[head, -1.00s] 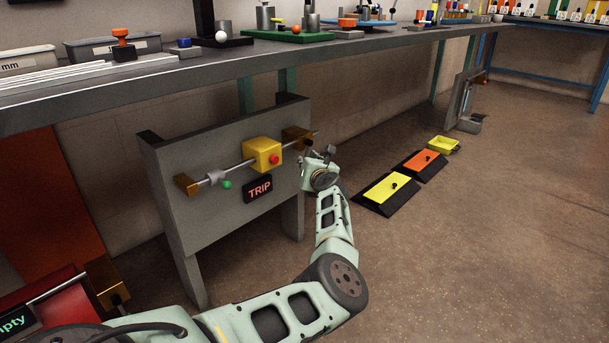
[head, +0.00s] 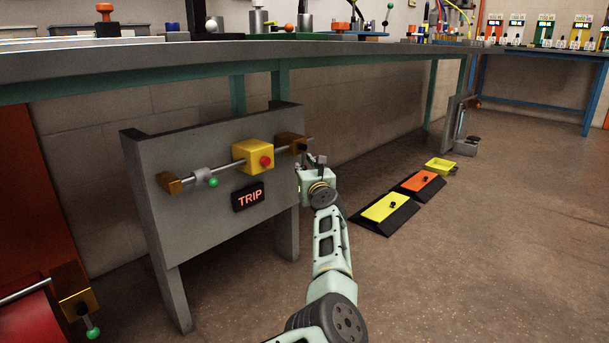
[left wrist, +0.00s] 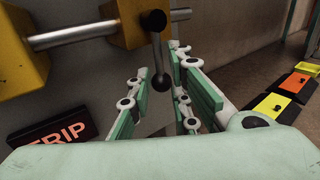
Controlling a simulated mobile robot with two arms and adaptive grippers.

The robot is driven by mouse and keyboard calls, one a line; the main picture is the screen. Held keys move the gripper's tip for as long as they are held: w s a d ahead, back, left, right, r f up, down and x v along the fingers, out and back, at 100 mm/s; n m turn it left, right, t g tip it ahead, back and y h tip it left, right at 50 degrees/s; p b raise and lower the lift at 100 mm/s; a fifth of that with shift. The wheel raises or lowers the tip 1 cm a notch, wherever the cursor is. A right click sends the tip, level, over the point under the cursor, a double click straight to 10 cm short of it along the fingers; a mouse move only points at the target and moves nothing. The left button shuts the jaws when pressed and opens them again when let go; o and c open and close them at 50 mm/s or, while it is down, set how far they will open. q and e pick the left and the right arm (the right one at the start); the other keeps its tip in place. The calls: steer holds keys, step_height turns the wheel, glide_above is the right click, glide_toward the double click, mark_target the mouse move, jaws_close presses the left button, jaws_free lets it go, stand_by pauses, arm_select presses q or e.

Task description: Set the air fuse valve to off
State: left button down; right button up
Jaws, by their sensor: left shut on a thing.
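A grey panel (head: 215,215) carries a metal pipe (head: 215,168) with a yellow box with a red button (head: 254,156) and a lit TRIP sign (head: 248,197). At the pipe's right end is a brass block (head: 288,143), where a dark-knobbed valve lever shows. My left gripper (head: 309,162) is at that end. In the left wrist view the lever (left wrist: 158,58) hangs down with its dark ball between the fingers of my left gripper (left wrist: 163,82), which is shut on it. A green-ball lever (head: 213,182) is on the pipe's left. My right gripper is not in view.
A long workbench (head: 330,58) runs above the panel. A second fixture with a brass block (head: 78,305) and green ball stands at lower left. Floor boxes with yellow (head: 385,207) and orange tops lie right of my arm.

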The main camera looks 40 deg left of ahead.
arm_select(q)
steer(key=shift+w+d+r, duration=0.1)
steer(key=shift+w+d, duration=0.15)
steer(key=shift+d, duration=0.05)
steer(key=c, duration=1.8)
jaws_free()
steer(key=shift+w, duration=0.1)
steer(key=shift+a, duration=0.1)
